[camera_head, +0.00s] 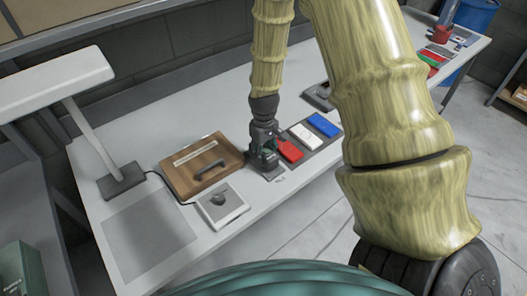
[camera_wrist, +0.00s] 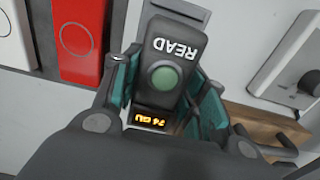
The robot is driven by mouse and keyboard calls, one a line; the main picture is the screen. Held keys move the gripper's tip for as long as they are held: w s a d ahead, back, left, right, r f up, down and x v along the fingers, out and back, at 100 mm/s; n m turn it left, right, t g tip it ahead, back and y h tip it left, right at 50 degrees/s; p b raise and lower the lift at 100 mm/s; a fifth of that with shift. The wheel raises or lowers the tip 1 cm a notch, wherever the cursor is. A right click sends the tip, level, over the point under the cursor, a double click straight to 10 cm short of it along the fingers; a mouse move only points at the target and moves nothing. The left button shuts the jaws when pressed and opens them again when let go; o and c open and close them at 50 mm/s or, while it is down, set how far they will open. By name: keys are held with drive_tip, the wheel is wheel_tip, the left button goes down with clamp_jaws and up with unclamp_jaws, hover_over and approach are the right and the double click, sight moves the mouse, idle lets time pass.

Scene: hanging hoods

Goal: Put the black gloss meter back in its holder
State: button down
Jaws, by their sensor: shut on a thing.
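The black gloss meter (camera_wrist: 172,60) fills the middle of the wrist view, with a READ label, a round green button and a lit orange display. My gripper (camera_wrist: 160,95) has its teal-padded fingers on both sides of the meter, shut on it. In the head view my gripper (camera_head: 264,156) points down low over the white bench, just left of the red tile. The meter is mostly hidden there. I cannot tell whether its underside touches anything. A dark stand-like object (camera_head: 318,97) lies behind the tiles, partly hidden by my arm; I cannot tell whether it is the holder.
Red (camera_head: 290,151), white (camera_head: 306,137) and blue (camera_head: 323,124) tiles sit on a grey strip close right of my gripper. A lamp (camera_head: 100,150) stands far left.

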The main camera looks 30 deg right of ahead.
drive_tip(key=shift+f, duration=0.2)
drive_tip(key=c, duration=0.7)
unclamp_jaws()
